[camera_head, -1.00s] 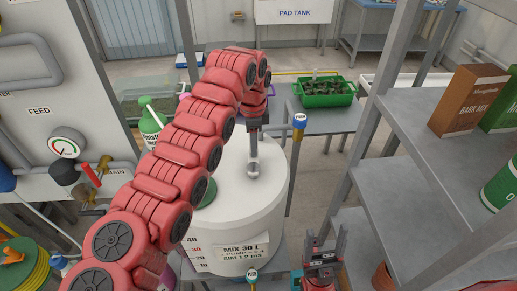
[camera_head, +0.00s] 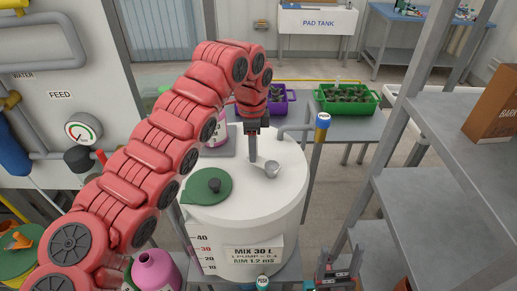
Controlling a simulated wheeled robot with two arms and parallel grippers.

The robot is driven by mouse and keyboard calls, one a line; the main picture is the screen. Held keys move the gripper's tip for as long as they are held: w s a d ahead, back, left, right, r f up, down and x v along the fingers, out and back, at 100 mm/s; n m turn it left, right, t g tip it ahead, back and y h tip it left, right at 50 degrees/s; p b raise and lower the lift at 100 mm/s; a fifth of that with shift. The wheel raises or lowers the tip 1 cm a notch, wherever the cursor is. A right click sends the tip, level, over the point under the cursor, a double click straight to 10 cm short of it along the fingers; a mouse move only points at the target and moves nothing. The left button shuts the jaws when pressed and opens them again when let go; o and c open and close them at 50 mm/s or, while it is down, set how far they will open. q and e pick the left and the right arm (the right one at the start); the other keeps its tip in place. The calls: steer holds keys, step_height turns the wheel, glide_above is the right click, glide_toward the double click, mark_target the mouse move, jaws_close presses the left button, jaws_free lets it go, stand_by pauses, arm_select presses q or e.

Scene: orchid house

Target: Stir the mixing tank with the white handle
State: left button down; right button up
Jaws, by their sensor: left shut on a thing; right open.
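The white mixing tank (camera_head: 240,215) stands in the middle, marked MIX 30 L, with a level scale on its front. A green disc with a black knob (camera_head: 208,187) lies on its top at the left. My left gripper (camera_head: 252,155) points down at the tank's top and is shut on what seems to be the white handle, mostly hidden between the fingers. A small grey round cup-like piece (camera_head: 272,169) shows just right of the fingertips; I cannot tell if it joins the handle.
A green crate (camera_head: 348,107) and a purple crate (camera_head: 277,107) with plants stand on the bench behind. A blue-topped post (camera_head: 322,121) rises right of the tank. Grey shelves (camera_head: 440,190) fill the right. A pink bottle (camera_head: 155,270) is at the lower left.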

arm_select(q)
steer(key=shift+a, duration=0.1)
steer(key=shift+s+a, duration=0.15)
steer(key=shift+a, duration=0.05)
steer(key=shift+s+a, duration=0.25)
steer(key=shift+s, duration=0.7)
steer(key=shift+s+d, duration=0.1)
steer(key=shift+s, duration=0.4)
